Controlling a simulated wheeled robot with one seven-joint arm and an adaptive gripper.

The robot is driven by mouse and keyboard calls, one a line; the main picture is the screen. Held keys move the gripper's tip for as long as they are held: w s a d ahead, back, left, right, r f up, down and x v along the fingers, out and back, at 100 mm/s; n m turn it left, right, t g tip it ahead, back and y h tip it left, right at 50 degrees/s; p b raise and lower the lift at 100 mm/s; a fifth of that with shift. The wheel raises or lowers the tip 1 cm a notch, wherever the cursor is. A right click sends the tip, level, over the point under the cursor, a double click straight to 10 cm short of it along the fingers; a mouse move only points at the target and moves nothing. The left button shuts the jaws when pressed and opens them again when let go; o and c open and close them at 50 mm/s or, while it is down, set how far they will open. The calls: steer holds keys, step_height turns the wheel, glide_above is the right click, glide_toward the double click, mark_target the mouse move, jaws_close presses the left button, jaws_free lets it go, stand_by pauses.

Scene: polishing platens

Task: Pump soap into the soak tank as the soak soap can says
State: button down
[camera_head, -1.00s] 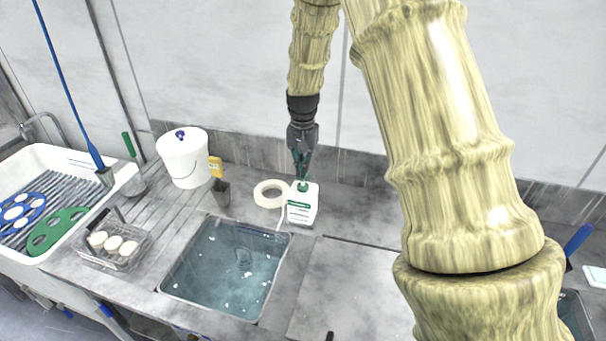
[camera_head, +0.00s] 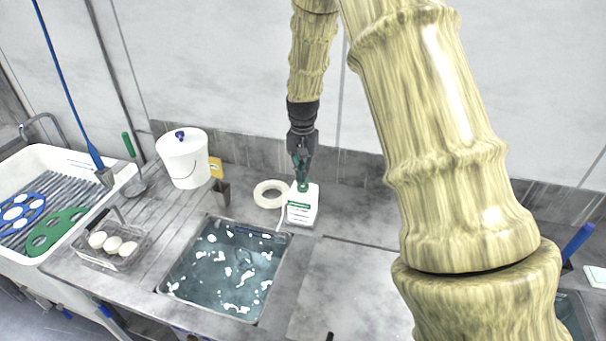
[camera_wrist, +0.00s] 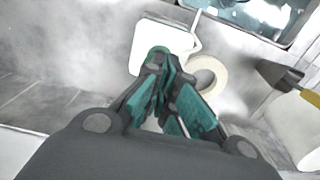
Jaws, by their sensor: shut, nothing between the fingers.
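The soak soap can (camera_head: 302,207) is a white bottle with green lettering, upright on the counter at the back right corner of the soak tank. The soak tank (camera_head: 283,262) is a sunken basin of bluish water with many white foam patches. The can's text is too small to read.
A roll of white tape (camera_head: 268,194) lies left of the can. A wire basket (camera_head: 112,247) of white round pieces sits left.

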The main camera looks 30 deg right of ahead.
steer(key=shift+r+p, duration=1.5)
steer(key=shift+r, duration=0.3)
steer(key=shift+f+b, duration=0.5)
steer(key=shift+f, duration=1.35)
steer(key=shift+s, duration=0.1)
steer(key=shift+r+p, duration=1.45)
steer(key=shift+r, duration=0.4)
